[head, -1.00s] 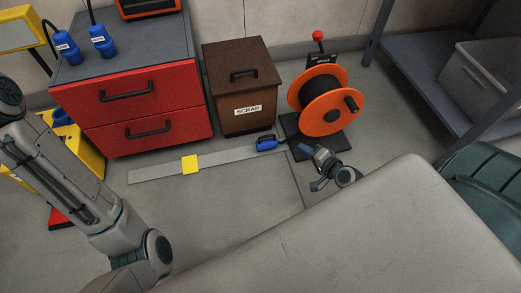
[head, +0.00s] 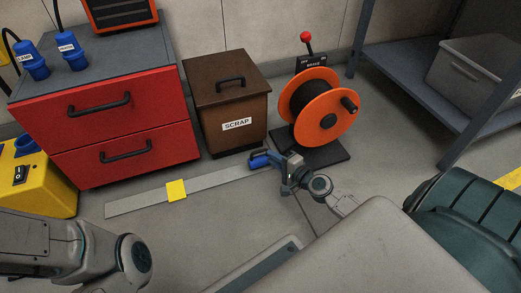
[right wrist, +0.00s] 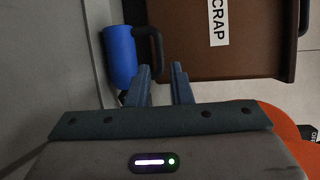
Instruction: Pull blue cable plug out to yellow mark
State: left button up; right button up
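The blue cable plug (head: 259,160) lies at the right end of a grey floor strip (head: 222,178), in front of the orange cable reel (head: 322,112). The yellow mark (head: 176,190) is farther left on the strip. My right gripper (head: 281,160) is low, just right of the plug. In the right wrist view the blue plug (right wrist: 119,56) with its black handle (right wrist: 157,45) shows ahead and left of the fingers (right wrist: 160,78). The fingers are apart; the handle's near end is close to the left finger, and contact cannot be told. My left gripper is out of view.
A brown scrap bin (head: 228,110) stands behind the plug. A red drawer cabinet (head: 120,125) is at the left, a yellow box (head: 50,185) beside it. A grey shelf (head: 400,75) stands right. Floor in front of the strip is partly bare.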

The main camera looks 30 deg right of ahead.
aim_at(261, 151)
jog(key=shift+x, duration=3.2)
grip_shut()
